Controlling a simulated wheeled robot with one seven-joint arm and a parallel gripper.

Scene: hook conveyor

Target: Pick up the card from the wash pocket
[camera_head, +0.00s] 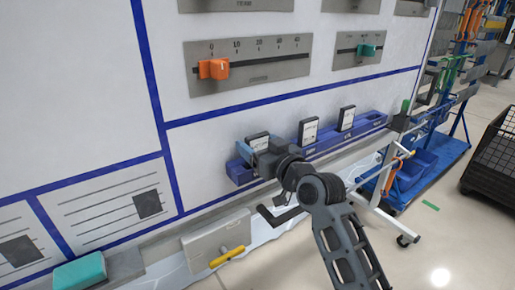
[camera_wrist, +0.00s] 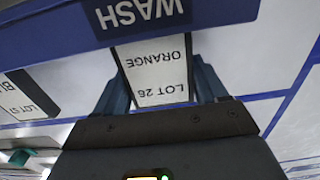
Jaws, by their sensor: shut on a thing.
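The card (camera_wrist: 155,80), white with a dark border and reading "LOT 26 ORANGE", appears upside down in the wrist view. My gripper (camera_wrist: 160,72) is shut on it, with one blue finger at each side edge. The card's far end meets the blue wash pocket (camera_wrist: 205,14), marked "WASH"; whether it is still seated there I cannot tell. In the head view the card (camera_head: 258,142) stands at the left end of the blue rail, with my gripper (camera_head: 247,153) over it, hiding part of the pocket.
Two more cards (camera_head: 308,132) (camera_head: 347,118) stand farther right along the blue rail (camera_head: 368,125). Orange (camera_head: 213,69) and teal (camera_head: 366,50) sliders sit above on the board. A yellow handle (camera_head: 227,256) is below. A blue cart (camera_head: 418,175) stands right.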

